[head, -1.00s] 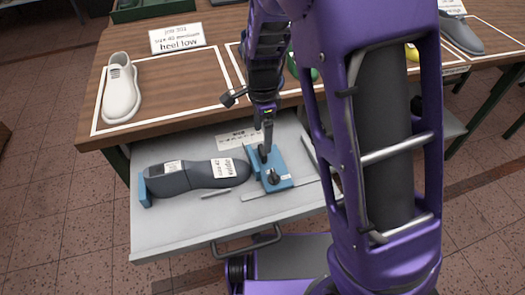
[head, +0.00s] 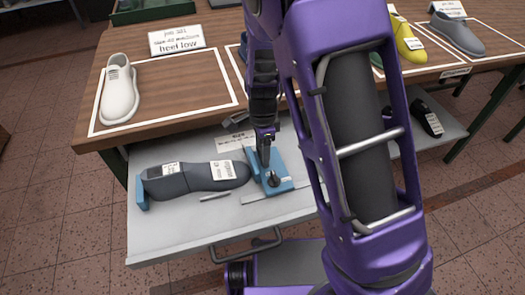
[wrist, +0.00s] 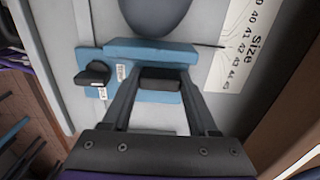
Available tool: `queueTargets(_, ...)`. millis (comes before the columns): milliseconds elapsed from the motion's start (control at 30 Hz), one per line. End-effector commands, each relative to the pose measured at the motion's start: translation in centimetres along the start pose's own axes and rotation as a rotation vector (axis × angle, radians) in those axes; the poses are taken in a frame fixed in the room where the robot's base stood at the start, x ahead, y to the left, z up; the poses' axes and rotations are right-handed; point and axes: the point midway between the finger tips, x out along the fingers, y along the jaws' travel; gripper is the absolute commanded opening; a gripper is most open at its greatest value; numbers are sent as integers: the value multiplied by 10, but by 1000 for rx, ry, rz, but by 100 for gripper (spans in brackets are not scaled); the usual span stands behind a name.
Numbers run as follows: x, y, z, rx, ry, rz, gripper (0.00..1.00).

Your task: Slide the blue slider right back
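The blue slider (head: 275,178) stands on the grey pull-out tray, right of a dark grey shoe last (head: 196,178) and close to its right end. It has an upright blue plate, a flat base and a dark lever. In the wrist view the blue slider (wrist: 150,52) runs across the top centre, with the dark lever (wrist: 93,76) at its left. My gripper (head: 264,158) points down at the slider. In the wrist view my gripper's fingers (wrist: 160,82) flank a dark block on the slider; I cannot tell whether they press on it.
A blue end stop (head: 142,193) is at the last's left end. A size scale (wrist: 240,42) lies on the tray. A white shoe (head: 118,90) stands on the wooden table behind, near a "heel low" sign (head: 177,40). The tray's front left (head: 165,240) is clear.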

Motion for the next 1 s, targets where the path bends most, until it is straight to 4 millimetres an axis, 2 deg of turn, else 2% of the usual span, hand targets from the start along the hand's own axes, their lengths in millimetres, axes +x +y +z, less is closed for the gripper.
queueTargets(33,0,0,0,0,0,0,43)
queueTargets(200,0,0,0,0,0,0,13)
queueTargets(267,0,0,0,0,0,1,2)
queueTargets(300,0,0,0,0,0,1,0)
queueTargets(533,0,0,0,0,0,1,0)
queueTargets(633,0,0,-7,4,0,1,0)
queueTargets(900,-1,-1,-65,7,0,0,0)
queueTargets(1000,-1,-1,-78,4,0,-1,0)
